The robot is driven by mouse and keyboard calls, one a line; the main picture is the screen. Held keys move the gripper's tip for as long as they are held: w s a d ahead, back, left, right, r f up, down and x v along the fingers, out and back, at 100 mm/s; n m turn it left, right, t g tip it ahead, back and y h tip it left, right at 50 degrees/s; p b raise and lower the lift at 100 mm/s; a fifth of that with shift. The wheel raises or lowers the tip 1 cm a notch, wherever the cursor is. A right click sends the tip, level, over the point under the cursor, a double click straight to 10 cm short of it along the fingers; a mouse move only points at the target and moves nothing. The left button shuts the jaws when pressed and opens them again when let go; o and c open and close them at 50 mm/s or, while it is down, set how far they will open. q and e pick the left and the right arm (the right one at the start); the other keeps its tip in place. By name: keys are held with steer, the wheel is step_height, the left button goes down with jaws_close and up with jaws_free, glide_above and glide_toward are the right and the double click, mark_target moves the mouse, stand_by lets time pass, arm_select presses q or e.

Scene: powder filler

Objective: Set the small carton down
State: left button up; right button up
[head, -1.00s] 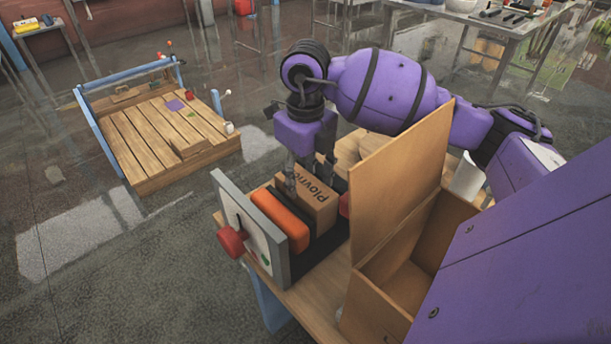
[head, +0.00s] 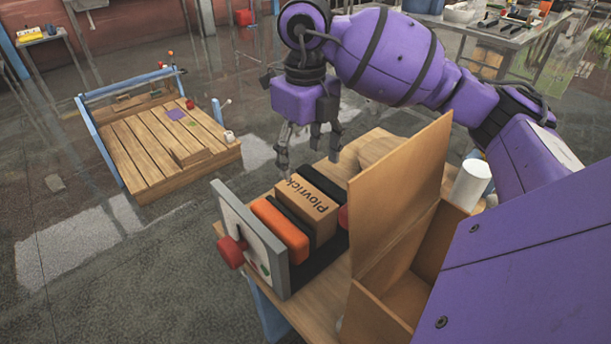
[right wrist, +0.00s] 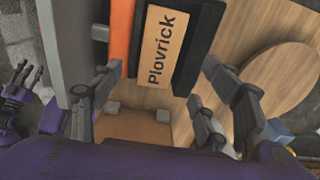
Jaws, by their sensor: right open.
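The small tan carton marked "Plovrick" (head: 307,208) sits between black pads in the filler's holder. It also shows in the right wrist view (right wrist: 157,48), with its lettered face up. My right gripper (head: 309,152) is open and empty above and behind the carton, clear of it; its spread fingers show in the right wrist view (right wrist: 155,86). My left gripper (right wrist: 27,80) seems to show small at the left edge of the right wrist view, and its jaw state is unclear.
An orange block (head: 281,231) lies beside the carton, by a grey-framed end plate (head: 250,245) with a red knob (head: 231,252). An open wooden box (head: 395,295) with a tall raised panel (head: 400,190) stands right. A white cylinder (head: 471,183) is behind it.

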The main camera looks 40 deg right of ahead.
steer(key=shift+r, duration=1.9)
